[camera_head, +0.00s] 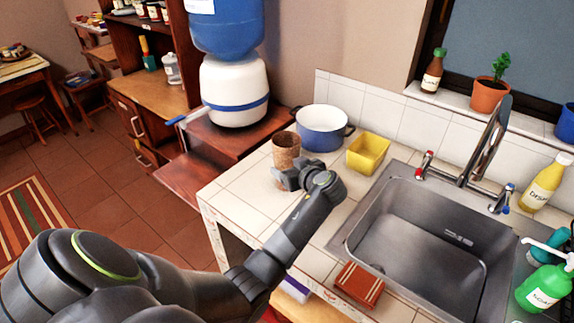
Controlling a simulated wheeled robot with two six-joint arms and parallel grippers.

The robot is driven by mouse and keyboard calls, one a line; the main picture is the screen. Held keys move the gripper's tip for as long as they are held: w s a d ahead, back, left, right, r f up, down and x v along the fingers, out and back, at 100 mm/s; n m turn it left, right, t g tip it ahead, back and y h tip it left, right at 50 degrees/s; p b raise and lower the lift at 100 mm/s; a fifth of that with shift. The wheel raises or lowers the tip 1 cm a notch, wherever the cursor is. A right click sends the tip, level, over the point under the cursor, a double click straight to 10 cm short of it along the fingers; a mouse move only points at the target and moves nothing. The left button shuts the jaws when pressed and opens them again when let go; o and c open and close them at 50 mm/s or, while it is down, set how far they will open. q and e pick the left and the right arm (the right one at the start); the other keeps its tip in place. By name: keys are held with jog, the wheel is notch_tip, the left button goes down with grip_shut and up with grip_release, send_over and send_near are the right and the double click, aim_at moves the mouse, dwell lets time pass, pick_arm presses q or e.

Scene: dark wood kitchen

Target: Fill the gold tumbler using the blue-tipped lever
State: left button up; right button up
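The gold tumbler (286,150), brownish gold with a speckled surface, stands upright on the white tiled counter. My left gripper (288,178) is at its lower front and hides part of its base. I cannot tell whether the fingers are open or shut, or whether they touch it. A blue-tipped lever (504,197) is at the right of the sink tap (484,150). A red-tipped lever (424,163) is at the tap's left. Another blue tip (172,122) sticks out from the water dispenser (236,92). My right gripper is out of view.
A blue and white pot (322,130) and a yellow container (367,154) stand just right of the tumbler. The steel sink (430,240) is empty. A yellow bottle (545,183) and green soap bottle (544,288) stand right of it. A brick-red sponge (359,284) lies at the front.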

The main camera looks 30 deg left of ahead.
aim_at(280, 135)
pick_arm(q)
jog(key=shift+a+f, duration=0.1)
jog(key=shift+c, duration=1.1)
jog(key=shift+a, duration=0.1)
jog(key=shift+c, duration=3)
notch_tip(280, 135, up, 10)
jog(key=shift+w+b, duration=0.1)
jog(key=shift+b, duration=0.9)
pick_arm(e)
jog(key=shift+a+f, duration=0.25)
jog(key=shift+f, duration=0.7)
